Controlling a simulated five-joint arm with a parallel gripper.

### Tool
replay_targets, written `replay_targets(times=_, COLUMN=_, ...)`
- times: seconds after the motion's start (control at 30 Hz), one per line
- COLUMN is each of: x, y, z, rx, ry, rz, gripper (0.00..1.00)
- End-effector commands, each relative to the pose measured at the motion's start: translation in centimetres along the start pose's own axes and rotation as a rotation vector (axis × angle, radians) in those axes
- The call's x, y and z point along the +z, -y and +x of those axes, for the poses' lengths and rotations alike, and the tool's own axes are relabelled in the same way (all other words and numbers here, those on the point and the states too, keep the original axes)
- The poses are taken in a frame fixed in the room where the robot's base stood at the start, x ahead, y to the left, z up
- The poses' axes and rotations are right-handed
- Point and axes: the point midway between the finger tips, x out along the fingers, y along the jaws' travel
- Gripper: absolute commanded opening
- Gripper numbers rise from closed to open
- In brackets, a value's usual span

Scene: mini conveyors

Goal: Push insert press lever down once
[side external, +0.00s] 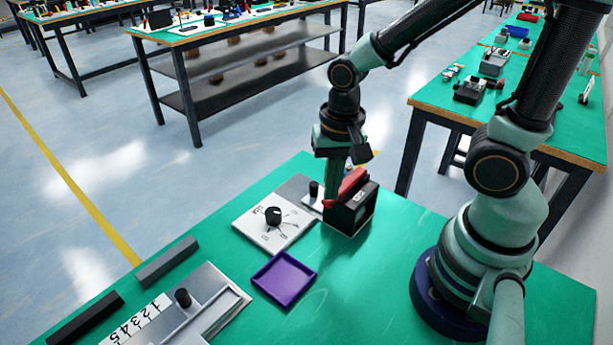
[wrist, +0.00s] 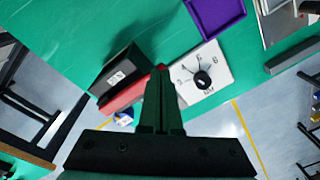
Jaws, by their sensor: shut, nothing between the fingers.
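The insert press looks like the black box (side external: 352,212) with a small white label, standing on the green table. A red bar (side external: 350,184), which appears to be its lever, slopes along its upper side. In the wrist view, the black box (wrist: 120,72) lies left of my fingers and the red bar (wrist: 128,97) runs up to them. My gripper (side external: 334,198) points down, shut and empty, just left of the red bar; its fingers also show in the wrist view (wrist: 160,78). I cannot tell whether they touch the bar. The fingers hide part of the bar.
A white dial plate (side external: 262,230) with a black knob sits close on the left. A purple tray (side external: 284,278) lies nearer the front. A numbered slider plate (side external: 195,312) and dark bars (side external: 167,261) are at the front left. Bare green table lies right of the tray.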

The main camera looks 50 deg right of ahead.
Motion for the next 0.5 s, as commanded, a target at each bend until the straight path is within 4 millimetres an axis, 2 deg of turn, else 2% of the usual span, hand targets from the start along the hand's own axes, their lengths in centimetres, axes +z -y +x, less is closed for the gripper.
replay_targets(times=0.5, x=0.05, y=-0.08, z=0.82, rx=0.003, ry=0.002, rz=0.0, gripper=0.0)
